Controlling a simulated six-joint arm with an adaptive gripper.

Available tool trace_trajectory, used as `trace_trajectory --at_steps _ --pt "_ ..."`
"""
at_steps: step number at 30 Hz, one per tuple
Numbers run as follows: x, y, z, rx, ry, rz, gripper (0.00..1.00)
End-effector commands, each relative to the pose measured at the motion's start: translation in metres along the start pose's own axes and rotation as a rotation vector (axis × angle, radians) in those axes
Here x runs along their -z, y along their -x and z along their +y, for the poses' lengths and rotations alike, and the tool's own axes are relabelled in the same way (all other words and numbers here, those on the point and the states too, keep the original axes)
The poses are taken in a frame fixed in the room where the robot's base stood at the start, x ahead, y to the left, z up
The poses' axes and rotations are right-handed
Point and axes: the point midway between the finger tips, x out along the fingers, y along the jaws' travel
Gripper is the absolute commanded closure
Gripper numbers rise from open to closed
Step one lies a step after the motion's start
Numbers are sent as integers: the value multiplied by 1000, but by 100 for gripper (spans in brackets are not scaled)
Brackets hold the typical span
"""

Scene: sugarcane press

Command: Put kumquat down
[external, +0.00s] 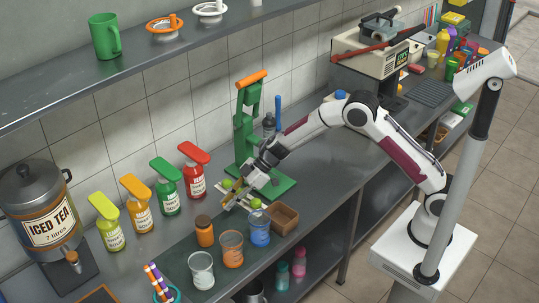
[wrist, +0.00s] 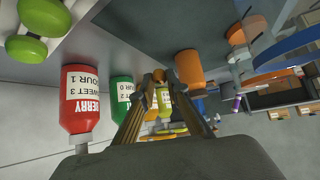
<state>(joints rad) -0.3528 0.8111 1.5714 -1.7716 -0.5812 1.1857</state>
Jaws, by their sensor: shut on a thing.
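My gripper (external: 236,195) hangs low over the counter, in front of the green press and beside the small rack with green limes (external: 228,184). In the wrist view my gripper (wrist: 159,77) has its fingers closed in around a small orange thing, which looks like the kumquat (wrist: 158,76). Bottles behind it make its outline hard to read. In the external view the kumquat cannot be made out at the fingertips.
The green press (external: 250,135) stands behind my gripper. A brown wooden box (external: 285,218), an orange-brown jar (external: 205,231) and glasses (external: 231,250) stand nearby in front. Pump bottles (external: 193,172) line the wall to the left. The counter right of the press has bare room.

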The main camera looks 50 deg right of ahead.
Motion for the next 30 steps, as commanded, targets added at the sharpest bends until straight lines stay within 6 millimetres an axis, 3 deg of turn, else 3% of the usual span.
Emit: trace_trajectory --at_steps 6,20,30 --pt "-20 -18 0 1 -2 -1 92" --pt "-24 -22 0 0 0 0 92" --pt "-46 -42 0 1 -1 -2 92"
